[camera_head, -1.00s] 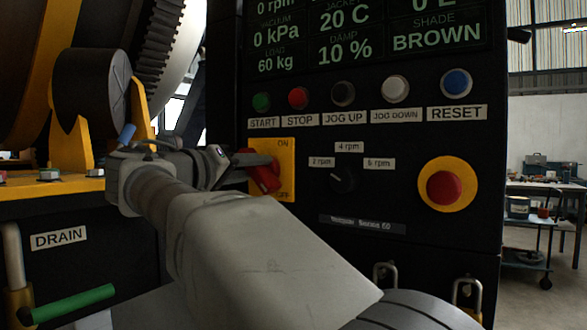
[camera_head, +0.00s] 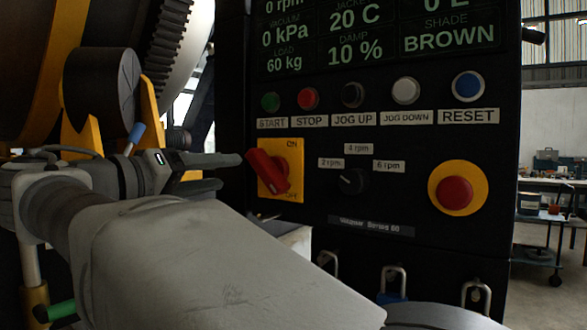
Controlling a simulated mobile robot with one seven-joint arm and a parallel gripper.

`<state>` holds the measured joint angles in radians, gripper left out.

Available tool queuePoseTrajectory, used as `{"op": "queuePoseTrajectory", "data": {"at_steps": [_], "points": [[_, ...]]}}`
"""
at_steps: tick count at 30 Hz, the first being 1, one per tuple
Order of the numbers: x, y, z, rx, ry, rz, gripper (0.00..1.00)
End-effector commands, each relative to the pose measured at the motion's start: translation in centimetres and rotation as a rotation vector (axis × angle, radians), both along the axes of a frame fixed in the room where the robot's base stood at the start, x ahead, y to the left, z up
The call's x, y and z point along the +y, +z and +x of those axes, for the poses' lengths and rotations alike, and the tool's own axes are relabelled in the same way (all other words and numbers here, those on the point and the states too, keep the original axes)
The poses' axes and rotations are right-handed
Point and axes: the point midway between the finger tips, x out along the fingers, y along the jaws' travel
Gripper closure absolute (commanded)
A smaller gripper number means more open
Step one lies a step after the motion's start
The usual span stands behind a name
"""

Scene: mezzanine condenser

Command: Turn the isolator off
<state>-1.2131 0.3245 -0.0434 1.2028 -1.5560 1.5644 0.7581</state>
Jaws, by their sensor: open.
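The isolator is a yellow plate (camera_head: 293,158) on the black control panel, marked ON at the top and with a partly hidden OFF label at the bottom. Its red handle (camera_head: 267,172) is tilted, running from upper left to lower right, between upright and level. My gripper (camera_head: 230,172) is open and empty just left of the handle. Its fingers point right toward the handle, one above the other, and appear apart from it. How far they are from the panel in depth is hard to tell.
A row of buttons, including the red stop button (camera_head: 308,98), runs above the isolator. A black selector knob (camera_head: 353,181) and a red emergency button (camera_head: 454,192) are to its right. Padlocks (camera_head: 392,283) hang below. A green drain handle (camera_head: 62,310) is at lower left.

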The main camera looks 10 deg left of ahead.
Motion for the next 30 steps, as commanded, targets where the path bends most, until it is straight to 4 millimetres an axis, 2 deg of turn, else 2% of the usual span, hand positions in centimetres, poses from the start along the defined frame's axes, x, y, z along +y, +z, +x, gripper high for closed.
{"op": "queuePoseTrajectory", "data": {"at_steps": [3, 9, 14, 23, 26, 29, 30], "points": [[1.1, 0.2, -2.5, 0.0, 0.004, -0.002, 0.4], [2.1, 0.1, -5.0, -0.001, 0.002, 0.0, 0.4], [2.4, 0.0, -5.7, -0.001, 0.001, 0.0, 0.4], [2.3, 0.0, -5.6, 0.002, -0.001, 0.0, 0.4], [1.0, -0.3, -4.7, 0.029, -0.019, -0.005, 0.4], [-2.5, -0.9, -2.7, 0.105, -0.06, -0.014, 0.4], [-4.4, -1.3, -1.8, 0.151, -0.076, -0.013, 0.4]]}}
